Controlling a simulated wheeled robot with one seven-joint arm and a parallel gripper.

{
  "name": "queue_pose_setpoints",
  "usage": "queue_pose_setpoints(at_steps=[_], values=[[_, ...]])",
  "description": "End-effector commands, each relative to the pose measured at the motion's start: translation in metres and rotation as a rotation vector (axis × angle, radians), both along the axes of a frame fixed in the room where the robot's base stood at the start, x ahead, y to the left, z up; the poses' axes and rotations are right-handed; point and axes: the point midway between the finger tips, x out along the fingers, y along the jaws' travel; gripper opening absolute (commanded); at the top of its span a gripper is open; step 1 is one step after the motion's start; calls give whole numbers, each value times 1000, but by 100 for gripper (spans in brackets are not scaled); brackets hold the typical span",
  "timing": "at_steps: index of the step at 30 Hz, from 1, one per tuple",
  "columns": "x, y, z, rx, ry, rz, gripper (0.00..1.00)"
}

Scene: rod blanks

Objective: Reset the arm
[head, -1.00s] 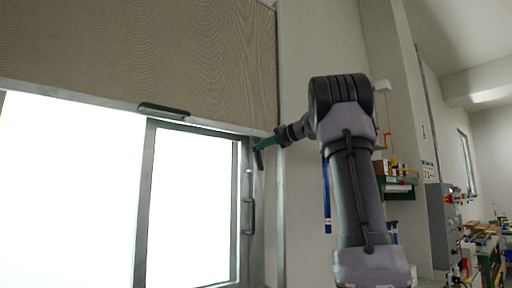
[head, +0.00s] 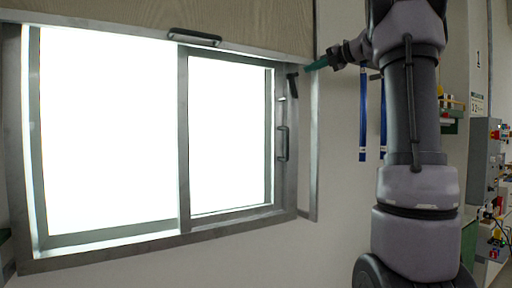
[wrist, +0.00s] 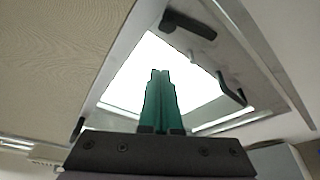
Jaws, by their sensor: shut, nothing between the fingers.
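My gripper (head: 316,66), with teal fingers, points left toward the upper right corner of the window. In the wrist view my gripper (wrist: 160,72) has its two teal fingers together with nothing between them. A small dark latch (head: 292,84) sits on the window frame just left of the fingertips, with a small gap between them in the head view. My arm (head: 411,110) stands upright on the right side of the head view.
The bright sliding window (head: 183,150) has a metal frame and a black upright handle (head: 283,144). A wood-patterned shutter (head: 270,22) above it carries a black handle (head: 195,37) at its bottom edge. Blue strips (head: 363,115) hang on the wall. A grey cabinet (head: 484,160) stands right.

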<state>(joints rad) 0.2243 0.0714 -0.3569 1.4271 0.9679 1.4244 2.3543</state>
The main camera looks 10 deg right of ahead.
Motion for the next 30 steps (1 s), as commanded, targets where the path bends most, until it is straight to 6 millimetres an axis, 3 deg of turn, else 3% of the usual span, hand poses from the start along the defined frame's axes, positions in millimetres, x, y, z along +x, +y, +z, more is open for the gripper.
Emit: queue_pose_setpoints(at_steps=[4, 8, 14, 21, 27, 30], values=[[-7, 8, -6, -66, -21, 15, 0], [-35, 33, -30, -317, -100, 87, 0], [-109, 91, -102, -954, -329, 362, 0], [-209, 139, -201, -1712, -727, 886, 0], [-280, 151, -278, -2196, -1119, 1404, 0], [-301, 151, -303, -2327, -1275, 1611, 0]])
